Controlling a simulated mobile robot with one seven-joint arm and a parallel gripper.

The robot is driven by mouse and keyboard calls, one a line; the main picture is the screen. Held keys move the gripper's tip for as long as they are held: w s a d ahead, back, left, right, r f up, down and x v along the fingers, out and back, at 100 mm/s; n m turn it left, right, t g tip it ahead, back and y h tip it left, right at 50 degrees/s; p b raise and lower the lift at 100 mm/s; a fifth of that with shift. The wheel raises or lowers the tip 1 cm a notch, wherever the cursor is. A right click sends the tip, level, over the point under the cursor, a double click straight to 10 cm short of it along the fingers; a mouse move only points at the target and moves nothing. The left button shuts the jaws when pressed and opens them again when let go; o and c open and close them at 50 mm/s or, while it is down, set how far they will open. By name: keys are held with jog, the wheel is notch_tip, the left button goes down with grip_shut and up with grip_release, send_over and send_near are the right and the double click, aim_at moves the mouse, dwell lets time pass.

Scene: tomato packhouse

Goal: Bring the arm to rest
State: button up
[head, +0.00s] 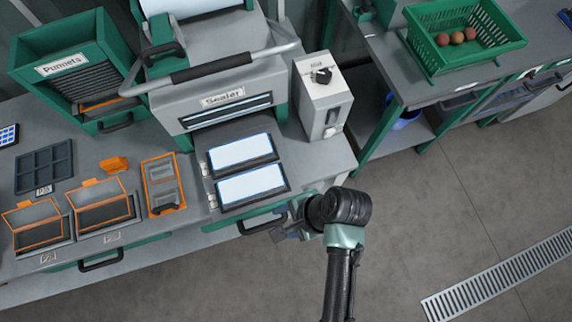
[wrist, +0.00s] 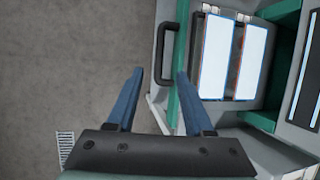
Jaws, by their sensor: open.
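My gripper (wrist: 158,88) shows in the wrist view with its two blue fingers spread apart and nothing between them. In the head view my gripper (head: 280,234) is at the front edge of the sealer bench, close to a drawer handle, with the arm reaching up from the bottom of the picture. The fingertips are small and dark in the head view.
The sealer (head: 222,98) stands on the bench with two pale panels (head: 244,152) in front. A punnet dispenser (head: 62,62) and orange-rimmed trays (head: 104,203) are to the left. A green crate (head: 424,58) with several tomatoes is at upper right. The floor (head: 440,210) at right is clear.

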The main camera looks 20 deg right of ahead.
jog(key=shift+s+d+r, duration=0.1)
jog(key=shift+d+r, duration=0.1)
jog(key=shift+r, duration=0.3)
